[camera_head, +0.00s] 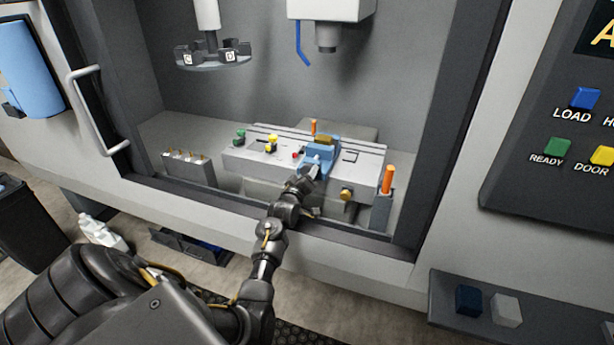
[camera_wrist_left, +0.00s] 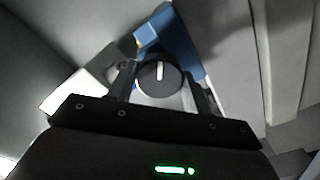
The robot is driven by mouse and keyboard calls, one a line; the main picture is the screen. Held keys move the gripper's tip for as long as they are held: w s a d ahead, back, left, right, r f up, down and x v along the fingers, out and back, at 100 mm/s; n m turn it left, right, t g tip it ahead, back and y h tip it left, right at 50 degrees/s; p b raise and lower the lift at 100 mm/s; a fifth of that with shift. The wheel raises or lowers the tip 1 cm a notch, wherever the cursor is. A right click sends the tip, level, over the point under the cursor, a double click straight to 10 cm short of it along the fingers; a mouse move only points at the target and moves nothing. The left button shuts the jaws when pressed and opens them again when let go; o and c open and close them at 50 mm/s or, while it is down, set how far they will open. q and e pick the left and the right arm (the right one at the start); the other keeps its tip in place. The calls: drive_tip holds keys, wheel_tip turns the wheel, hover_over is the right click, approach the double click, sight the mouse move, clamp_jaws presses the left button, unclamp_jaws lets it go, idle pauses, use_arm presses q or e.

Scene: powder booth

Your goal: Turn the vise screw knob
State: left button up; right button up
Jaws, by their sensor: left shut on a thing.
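A blue vise (camera_head: 322,150) sits on the grey machine table inside the booth. Its dark round screw knob (camera_wrist_left: 160,78), with a white line on its face, shows in the left wrist view in front of the blue vise body (camera_wrist_left: 178,40). The white line stands nearly upright in that view. My left gripper (camera_head: 312,172) reaches in over the sill to the front of the vise. In the left wrist view its two fingers (camera_wrist_left: 161,84) sit on either side of the knob and are shut on it. In the head view the knob is hidden by the gripper. My right gripper is in neither view.
The grey machine table (camera_head: 365,158) carries green and yellow knobs (camera_head: 271,144) left of the vise. An orange-topped post (camera_head: 388,180) stands at its right end. A tool carousel (camera_head: 212,58) and a white spindle head (camera_head: 328,12) hang above. The booth sill runs below my arm.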

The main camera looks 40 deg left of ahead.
use_arm(q)
drive_tip(key=shift+f+m, duration=0.1)
drive_tip(key=shift+m, duration=0.3)
drive_tip(key=o, duration=1)
drive_tip(key=shift+b+v, duration=1.2)
drive_tip(key=shift+v, duration=4.25)
